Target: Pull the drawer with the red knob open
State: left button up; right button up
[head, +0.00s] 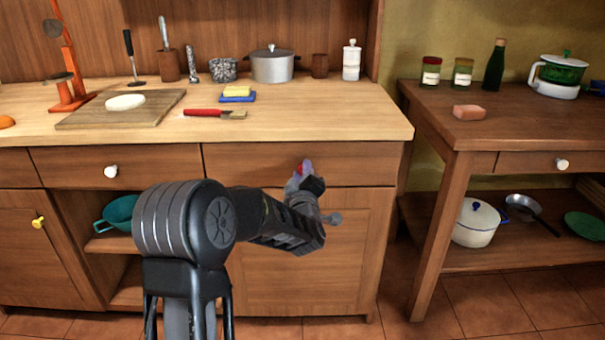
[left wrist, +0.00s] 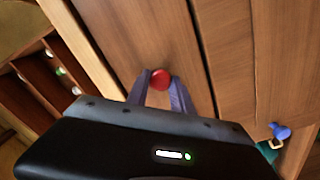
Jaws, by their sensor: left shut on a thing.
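The red knob (head: 301,168) sits on the wide wooden drawer front (head: 245,164) under the right part of the counter. My left gripper (head: 303,176) is at the knob and hides most of it in the head view. In the left wrist view the red knob (left wrist: 160,79) shows between the two fingertips, and the fingers are shut on it. The drawer front (left wrist: 135,35) looks flush with the cabinet, with no visible gap. My right gripper is in neither view.
A drawer with a white knob (head: 111,171) is to the left, above an open shelf with a teal pot (head: 119,214). A cabinet door (head: 350,265) lies below the red-knob drawer. A side table (head: 440,120) stands to the right. The floor (head: 390,320) in front is clear.

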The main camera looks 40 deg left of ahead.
pick_arm(q)
grip_shut()
jog(key=shift+s+d, duration=0.1)
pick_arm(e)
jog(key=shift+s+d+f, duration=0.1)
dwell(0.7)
